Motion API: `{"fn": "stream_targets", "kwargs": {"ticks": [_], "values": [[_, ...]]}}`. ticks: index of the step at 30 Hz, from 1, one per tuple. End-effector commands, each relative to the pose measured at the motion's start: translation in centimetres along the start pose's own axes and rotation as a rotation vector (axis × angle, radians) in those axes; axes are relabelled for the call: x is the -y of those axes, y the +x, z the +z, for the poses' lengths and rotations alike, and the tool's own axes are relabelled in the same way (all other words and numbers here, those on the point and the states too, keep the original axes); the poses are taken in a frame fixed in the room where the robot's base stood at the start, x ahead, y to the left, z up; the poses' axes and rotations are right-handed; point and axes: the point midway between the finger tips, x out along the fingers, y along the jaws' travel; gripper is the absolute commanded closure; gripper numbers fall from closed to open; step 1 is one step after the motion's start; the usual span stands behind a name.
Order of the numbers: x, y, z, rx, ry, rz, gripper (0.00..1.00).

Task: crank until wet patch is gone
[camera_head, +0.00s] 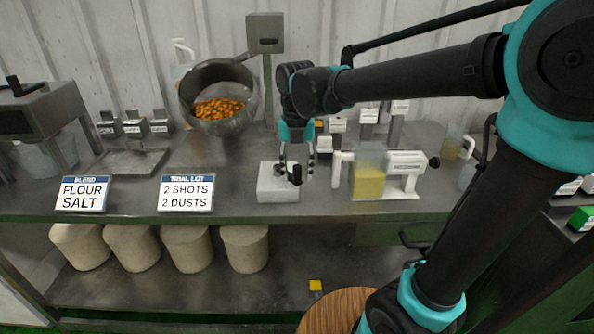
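A tilted grey drum (186,92) stands at the back of the counter with many orange pieces (218,109) inside. No distinct wet patch can be made out among them at this size. My gripper (296,172) points down over a white box (275,191) on the counter, right of and below the drum. A small black part shows between or just behind the fingertips; whether they touch it is unclear. The fingers look somewhat apart, but their grip cannot be judged. No crank on the drum is clearly visible.
A white dispenser (405,160) with yellow contents and a black knob stands right of the gripper. Signs reading "FLOUR SALT" (82,193) and "2 SHOTS 2 DUSTS" (186,193) stand at the counter's front. Several beige containers (185,248) sit on the lower shelf.

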Motion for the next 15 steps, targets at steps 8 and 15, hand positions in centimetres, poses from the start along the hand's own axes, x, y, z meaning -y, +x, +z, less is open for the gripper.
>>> {"fn": "stream_targets", "kwargs": {"ticks": [8,15], "values": [[0.0,-0.8,0.0,0.0,0.0,0.0,0.57],[0.0,-5.0,0.0,0.0,0.0,0.0,0.57]]}}
